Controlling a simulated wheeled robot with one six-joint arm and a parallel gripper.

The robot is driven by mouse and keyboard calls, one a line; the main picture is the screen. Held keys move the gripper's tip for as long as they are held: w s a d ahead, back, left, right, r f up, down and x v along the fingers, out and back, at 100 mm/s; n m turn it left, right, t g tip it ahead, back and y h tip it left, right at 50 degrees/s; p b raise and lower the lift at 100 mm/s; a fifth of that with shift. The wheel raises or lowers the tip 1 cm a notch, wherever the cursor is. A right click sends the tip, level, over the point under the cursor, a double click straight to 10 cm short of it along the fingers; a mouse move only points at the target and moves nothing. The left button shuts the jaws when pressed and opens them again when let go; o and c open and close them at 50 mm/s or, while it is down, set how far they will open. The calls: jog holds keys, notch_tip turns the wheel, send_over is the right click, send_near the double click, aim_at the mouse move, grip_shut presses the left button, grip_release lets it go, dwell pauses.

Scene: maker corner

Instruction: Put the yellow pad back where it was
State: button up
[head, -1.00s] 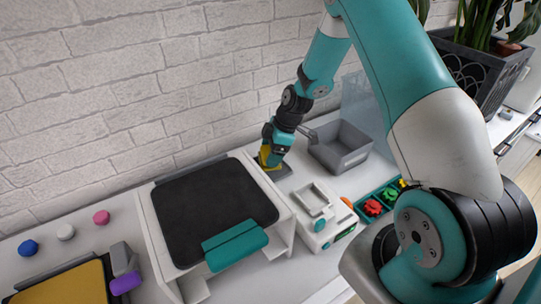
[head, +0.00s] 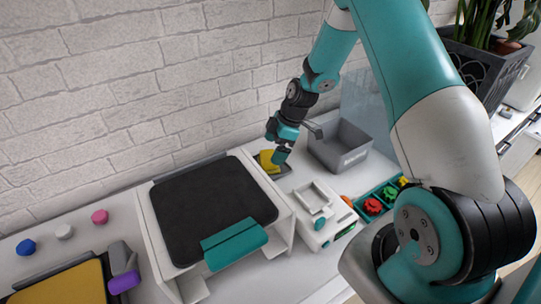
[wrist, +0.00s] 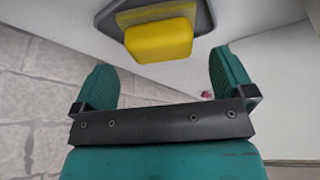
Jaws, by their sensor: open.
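The yellow pad (head: 267,160) lies on a small dark grey tray (head: 285,170) on the white counter, between the black-topped stand and the grey bin. In the wrist view the yellow pad (wrist: 159,39) rests on the grey tray (wrist: 115,24), ahead of the fingers and apart from them. My gripper (head: 282,150) is above and beside the pad in the head view and partly covers the tray. In the wrist view my gripper (wrist: 165,85) has its two green fingers wide apart with nothing between them.
A white stand with a black top (head: 215,205) and teal handle stands to the left. A grey bin (head: 340,147) is just right of the tray. A white device (head: 320,212) and a teal tray of coloured parts (head: 372,205) stand in front. The brick wall is close behind.

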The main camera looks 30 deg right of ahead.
jog(key=a+b+v, duration=0.1)
jog(key=v, duration=0.8)
jog(key=s+a+r+m, duration=0.2)
jog(key=s+a+r, duration=0.3)
jog(key=a+r, duration=0.45)
jog(key=s+a+r+m, duration=0.1)
jog(key=s+a+r, duration=0.1)
jog(key=s+a, duration=0.2)
jog(key=s+a+r+m+g, duration=0.1)
jog(key=s+a, duration=0.3)
jog(key=s, duration=0.6)
jog(key=s+a+r+m, duration=0.2)
jog(key=s+a+r, duration=0.1)
jog(key=s+a, duration=0.2)
jog(key=s, duration=0.2)
jog(key=shift+s+g, duration=0.35)
jog(key=shift+g, duration=0.05)
